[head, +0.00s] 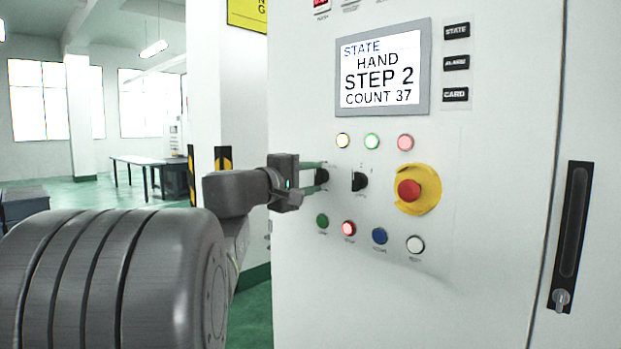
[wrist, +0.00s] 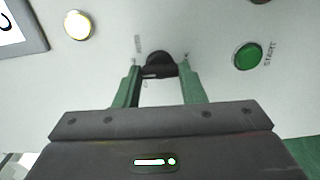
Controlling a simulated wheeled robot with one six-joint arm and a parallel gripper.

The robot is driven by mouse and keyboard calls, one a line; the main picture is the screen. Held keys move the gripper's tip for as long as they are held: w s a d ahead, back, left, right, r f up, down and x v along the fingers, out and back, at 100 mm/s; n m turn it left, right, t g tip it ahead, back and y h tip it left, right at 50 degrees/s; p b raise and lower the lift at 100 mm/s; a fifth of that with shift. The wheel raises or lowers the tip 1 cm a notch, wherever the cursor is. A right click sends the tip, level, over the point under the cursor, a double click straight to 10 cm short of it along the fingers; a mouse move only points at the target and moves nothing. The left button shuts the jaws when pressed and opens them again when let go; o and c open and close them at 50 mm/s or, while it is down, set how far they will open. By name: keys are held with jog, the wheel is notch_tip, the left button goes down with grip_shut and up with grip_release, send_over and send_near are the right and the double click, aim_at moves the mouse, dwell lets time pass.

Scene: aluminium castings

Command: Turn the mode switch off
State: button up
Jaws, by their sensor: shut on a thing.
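Two black rotary switches sit side by side on the white cabinet's panel. My gripper (head: 317,176) reaches in from the left, with its green fingers shut on the left switch (head: 322,176), which I take to be the mode switch. In the wrist view my gripper (wrist: 160,80) has one finger on each side of this black knob (wrist: 160,58). The fingers partly hide the knob, and its label is too small to read. The right switch (head: 360,181) stands free. The screen (head: 381,69) reads STATE, HAND, STEP 2, COUNT 37.
Above the switches are yellow (head: 343,140), green (head: 372,141) and red (head: 405,142) lamps. A red emergency button (head: 410,190) on a yellow base is to the right. Below are green (head: 322,221), lit red (head: 348,228), blue (head: 380,236) and white (head: 415,244) buttons.

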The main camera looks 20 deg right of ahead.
jog(key=n+p, duration=0.1)
jog(key=n, duration=0.3)
jog(key=shift+n, duration=0.3)
jog(key=shift+n+p, duration=1.2)
jog(key=shift+n, duration=1)
jog(key=shift+f, duration=0.1)
jog(key=o, duration=1)
jog(key=shift+a, duration=0.15)
jog(key=v, duration=1.3)
jog(key=shift+s+a, duration=0.1)
jog(key=shift+a, duration=0.15)
